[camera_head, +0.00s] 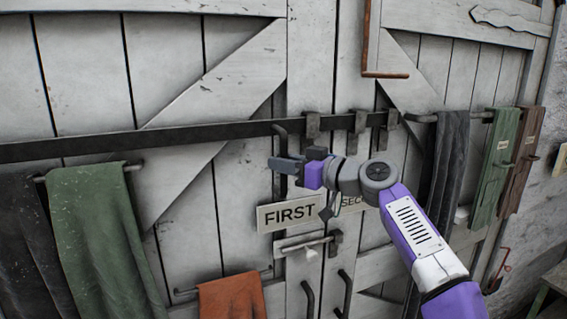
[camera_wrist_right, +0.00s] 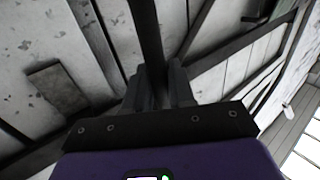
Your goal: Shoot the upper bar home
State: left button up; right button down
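The upper bar (camera_head: 190,135) is a long dark bar across the white plank doors, sloping slightly up to the right. Its right part meets dark brackets (camera_head: 312,124) near the door seam; where its tip ends is hard to tell. A dark handle (camera_head: 279,133) hangs from the bar left of the brackets. My right gripper (camera_head: 285,165) reaches from the right, its fingers at this handle below the bar. In the right wrist view a dark rod (camera_wrist_right: 148,35) runs between the two fingers (camera_wrist_right: 160,88), which appear closed on it. My left gripper is not visible.
A FIRST sign (camera_head: 290,213) hangs just below my gripper, with a second sign partly hidden behind my arm. A small lower bolt (camera_head: 302,243) and pull handles sit below. Cloths hang from rails, green (camera_head: 95,225) at left, orange (camera_head: 231,297) below, dark (camera_head: 450,165) at right.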

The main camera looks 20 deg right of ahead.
jog(key=c, duration=1.1)
grip_release()
jog(key=shift+d, duration=0.3)
jog(key=b+v, duration=0.3)
jog(key=v, duration=0.4)
jog(key=shift+s+d, duration=0.2)
jog(key=shift+s, duration=0.05)
